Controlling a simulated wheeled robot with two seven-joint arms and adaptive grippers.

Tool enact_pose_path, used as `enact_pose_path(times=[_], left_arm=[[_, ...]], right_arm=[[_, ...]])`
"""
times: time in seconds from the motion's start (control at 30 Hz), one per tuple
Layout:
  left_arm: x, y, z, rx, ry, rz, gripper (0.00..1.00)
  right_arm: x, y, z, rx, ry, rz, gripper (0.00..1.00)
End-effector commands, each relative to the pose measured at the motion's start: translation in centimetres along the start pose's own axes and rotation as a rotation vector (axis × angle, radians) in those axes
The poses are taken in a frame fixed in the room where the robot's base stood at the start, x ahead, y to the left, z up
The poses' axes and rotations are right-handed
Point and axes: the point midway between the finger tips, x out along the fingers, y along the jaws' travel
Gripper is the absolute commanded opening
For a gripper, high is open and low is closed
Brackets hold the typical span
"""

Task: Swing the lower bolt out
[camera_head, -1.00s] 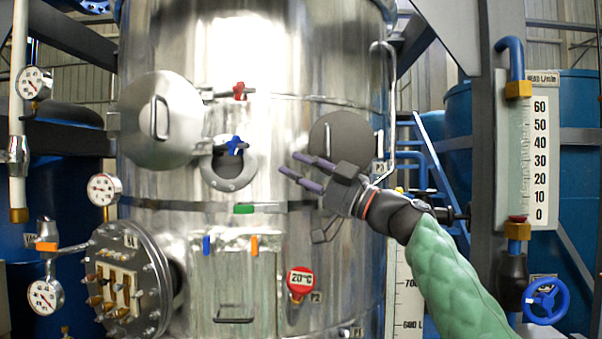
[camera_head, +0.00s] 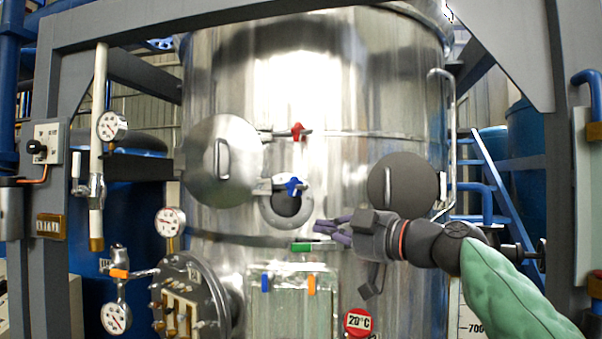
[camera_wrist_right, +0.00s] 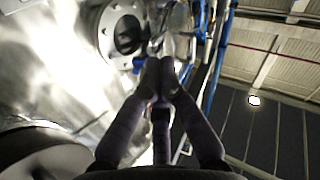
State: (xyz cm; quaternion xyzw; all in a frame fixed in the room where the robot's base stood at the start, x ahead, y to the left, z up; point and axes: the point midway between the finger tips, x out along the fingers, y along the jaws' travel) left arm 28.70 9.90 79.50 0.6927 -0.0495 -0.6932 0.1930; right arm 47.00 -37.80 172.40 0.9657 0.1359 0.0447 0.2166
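The lower bolt, with a blue knob (camera_head: 292,187), sits on the steel vessel (camera_head: 330,110) at the top of a round flanged port (camera_head: 287,207). The upper bolt, with a red knob (camera_head: 298,131), is above it. A round steel cover (camera_head: 222,160) stands to their left. My right gripper (camera_head: 322,227) is below and right of the blue knob in the head view, apart from it. In the right wrist view its fingertips (camera_wrist_right: 162,72) come together with nothing seen between them. Blue parts and the port (camera_wrist_right: 122,32) lie beyond the tips. My left gripper is out of view.
A dark round cover (camera_head: 403,182) and a vertical rail (camera_head: 447,140) are behind and above my right arm. A flange with fittings (camera_head: 185,300) and gauges are at lower left. A green tag (camera_head: 303,246) is just left of my fingertips.

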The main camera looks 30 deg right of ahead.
Motion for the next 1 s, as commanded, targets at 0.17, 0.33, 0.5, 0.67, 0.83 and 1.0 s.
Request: enact_pose_path(times=[0.17,0.33,0.5,0.67,0.83,1.0], left_arm=[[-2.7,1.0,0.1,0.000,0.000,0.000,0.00],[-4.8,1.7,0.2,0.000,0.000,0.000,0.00],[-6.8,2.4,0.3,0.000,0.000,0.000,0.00],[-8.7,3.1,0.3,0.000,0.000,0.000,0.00],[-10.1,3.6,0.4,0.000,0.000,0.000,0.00],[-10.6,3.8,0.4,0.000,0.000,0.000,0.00]], right_arm=[[0.4,-1.4,-1.5,-0.153,-0.112,-0.010,0.00],[0.3,-2.1,-2.8,-0.319,-0.196,0.000,0.00],[-0.1,-2.4,-4.8,-0.502,-0.254,0.023,0.00],[-0.7,-2.3,-7.3,-0.682,-0.282,0.059,0.00],[-1.2,-2.1,-9.7,-0.836,-0.289,0.100,0.00],[-1.5,-2.1,-10.8,-0.914,-0.289,0.123,0.00]])
